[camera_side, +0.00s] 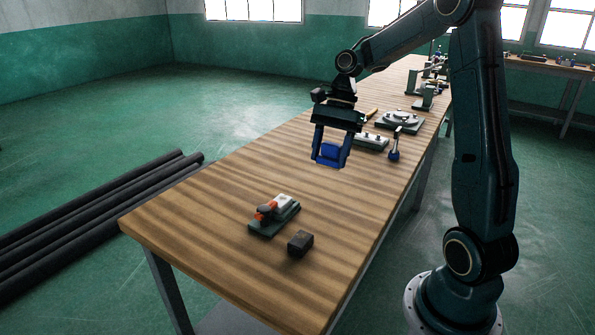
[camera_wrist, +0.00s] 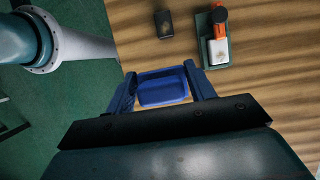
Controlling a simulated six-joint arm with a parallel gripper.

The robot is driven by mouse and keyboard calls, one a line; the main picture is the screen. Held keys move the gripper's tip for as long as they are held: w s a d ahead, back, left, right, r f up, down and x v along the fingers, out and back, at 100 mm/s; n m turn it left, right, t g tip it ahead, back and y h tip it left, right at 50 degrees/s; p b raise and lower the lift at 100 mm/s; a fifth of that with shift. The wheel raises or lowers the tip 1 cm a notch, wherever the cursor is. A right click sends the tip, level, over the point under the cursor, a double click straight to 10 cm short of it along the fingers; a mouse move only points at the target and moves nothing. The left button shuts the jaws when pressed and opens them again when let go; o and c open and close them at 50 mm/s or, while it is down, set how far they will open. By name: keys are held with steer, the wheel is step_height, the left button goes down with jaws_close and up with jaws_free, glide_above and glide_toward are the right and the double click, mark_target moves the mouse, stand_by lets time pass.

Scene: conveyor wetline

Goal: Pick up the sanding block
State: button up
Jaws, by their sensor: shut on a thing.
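My gripper (camera_side: 329,155) is above the wooden table, pointing down, with its blue fingers closed on a blue block (camera_side: 330,152). The block also shows between the fingertips in the wrist view (camera_wrist: 162,88), and it is held clear of the table top. A small dark block (camera_side: 300,243) lies on the near part of the table, apart from my gripper; it also shows at the top of the wrist view (camera_wrist: 164,24). No label shows which of the two is the sanding block.
Beside the dark block is a green-based fixture with orange and white parts (camera_side: 273,213). A grey plate (camera_side: 371,142), a small blue-based upright (camera_side: 394,153) and a round-topped fixture (camera_side: 400,121) stand farther back. The table (camera_side: 200,222) is clear left of the fixture.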

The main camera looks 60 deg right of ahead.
steer(key=shift+r, duration=0.7)
steer(key=shift+o, duration=1)
steer(key=w+f, duration=0.2)
steer(key=w, duration=0.1)
steer(key=w+f, duration=0.3)
steer(key=w, duration=0.1)
steer(key=w+f, duration=0.2)
steer(key=w, duration=0.1)
steer(key=shift+w+a+f, duration=0.3)
steer(key=shift+w+a, duration=0.1)
steer(key=shift+c, duration=0.2)
